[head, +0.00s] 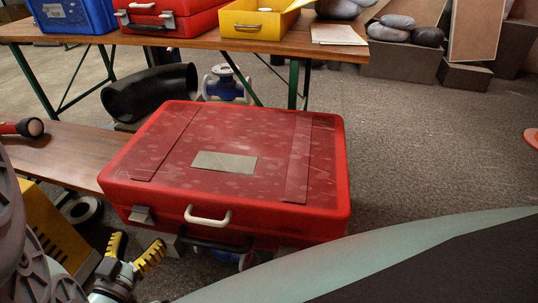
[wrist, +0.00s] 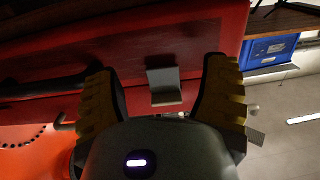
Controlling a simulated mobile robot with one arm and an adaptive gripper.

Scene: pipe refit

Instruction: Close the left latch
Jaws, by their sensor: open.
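A large red case (head: 237,160) with its lid down sits low in front of me in the head view. The left latch (head: 142,215) is a small grey flap on its front face, near the left corner. The same latch (wrist: 163,87) shows in the wrist view, sticking out from the red front between my fingertips. My gripper (head: 134,252) is open and empty, below and just left of the latch in the head view. In the wrist view its yellow-padded fingers (wrist: 163,88) stand on either side of the latch. I cannot tell whether they touch it.
A white handle (head: 208,217) and a dark handle (head: 215,243) are on the case front, right of the latch. A wooden bench (head: 60,150) is at left. A table (head: 190,41) behind holds a blue box (head: 68,15), a red case and a yellow box.

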